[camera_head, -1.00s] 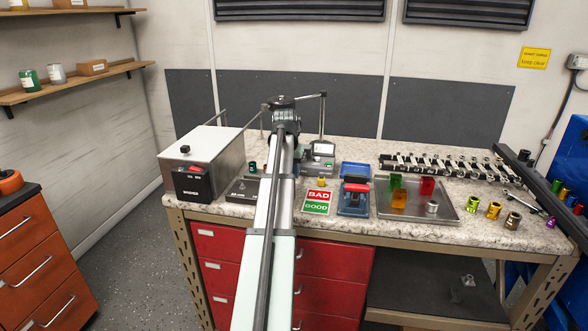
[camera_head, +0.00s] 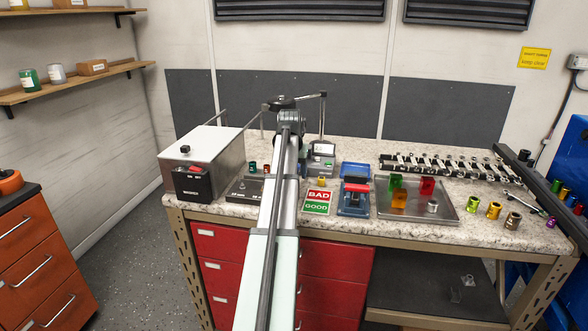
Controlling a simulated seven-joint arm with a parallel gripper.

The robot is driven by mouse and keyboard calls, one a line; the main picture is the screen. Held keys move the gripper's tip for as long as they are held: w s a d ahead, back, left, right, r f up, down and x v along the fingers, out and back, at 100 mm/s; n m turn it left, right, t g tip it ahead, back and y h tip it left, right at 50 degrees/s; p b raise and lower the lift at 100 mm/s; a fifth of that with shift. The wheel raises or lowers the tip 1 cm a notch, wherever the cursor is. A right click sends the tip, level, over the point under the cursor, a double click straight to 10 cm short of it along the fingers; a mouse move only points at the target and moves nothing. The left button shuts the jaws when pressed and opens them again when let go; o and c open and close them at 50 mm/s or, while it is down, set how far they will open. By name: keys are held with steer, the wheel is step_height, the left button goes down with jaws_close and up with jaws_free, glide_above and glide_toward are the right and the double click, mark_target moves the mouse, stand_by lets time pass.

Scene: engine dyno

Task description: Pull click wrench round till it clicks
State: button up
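My arm reaches up the middle of the picture over the bench, and its dark end (camera_head: 283,103) is above the back of the bench. My gripper's fingers are hidden by the arm, so I cannot tell whether they are open or shut, or hold anything. I cannot pick out the click wrench for certain. A thin dark bar (camera_head: 312,96) runs right from beside the arm's end to an upright post (camera_head: 322,120); I cannot tell whether this bar is part of a wrench or of a stand.
The grey washer box (camera_head: 215,157) stands left on the speckled bench. Right of my arm are the BAD/GOOD sign (camera_head: 318,200), a blue-and-red fixture (camera_head: 355,193) and a metal tray (camera_head: 417,213) with coloured pieces.

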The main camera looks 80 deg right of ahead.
steer(key=shift+r, duration=0.15)
steer(key=shift+d+r+v, duration=0.1)
steer(key=shift+d+v, duration=0.2)
steer(key=shift+v, duration=0.95)
steer(key=shift+d+r+v, duration=0.1)
steer(key=shift+d+v, duration=0.2)
steer(key=shift+v, duration=0.95)
steer(key=shift+d+r+v, duration=0.1)
steer(key=shift+d+v, duration=0.2)
steer(key=shift+v, duration=0.95)
steer(key=shift+f, duration=0.1)
